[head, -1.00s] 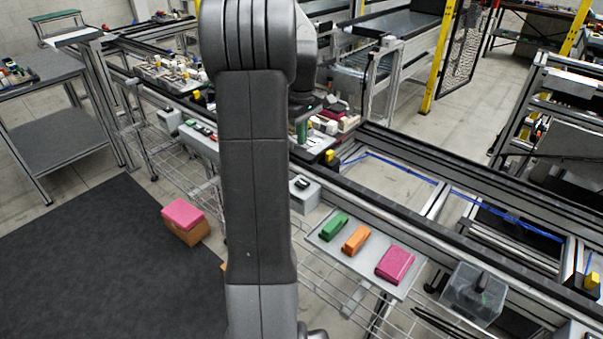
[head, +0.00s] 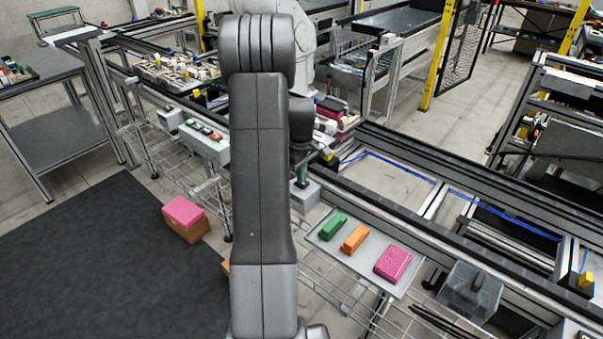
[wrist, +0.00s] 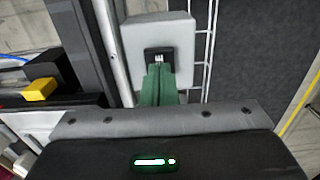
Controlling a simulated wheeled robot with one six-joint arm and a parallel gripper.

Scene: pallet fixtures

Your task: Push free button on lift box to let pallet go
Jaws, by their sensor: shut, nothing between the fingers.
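The lift box, a small light grey box, stands at the rail's near edge in the head view (head: 306,198), partly behind my arm. In the wrist view the box (wrist: 135,38) shows from above, with a black button housing (wrist: 160,53) on its top. My gripper (head: 301,181) has green fingers, shut and empty, pointing down at the box. In the wrist view my gripper's tips (wrist: 159,67) overlap the near edge of the button housing; I cannot tell whether they touch it. A pallet with parts (head: 333,125) sits on the rail behind my arm, partly hidden.
A shelf plate (head: 378,262) with green, orange and pink blocks lies right of the box. A clear bin (head: 472,290) is farther right. A grey control box (head: 204,142) with coloured buttons is at left. A yellow-topped black block (wrist: 40,90) is beside my gripper.

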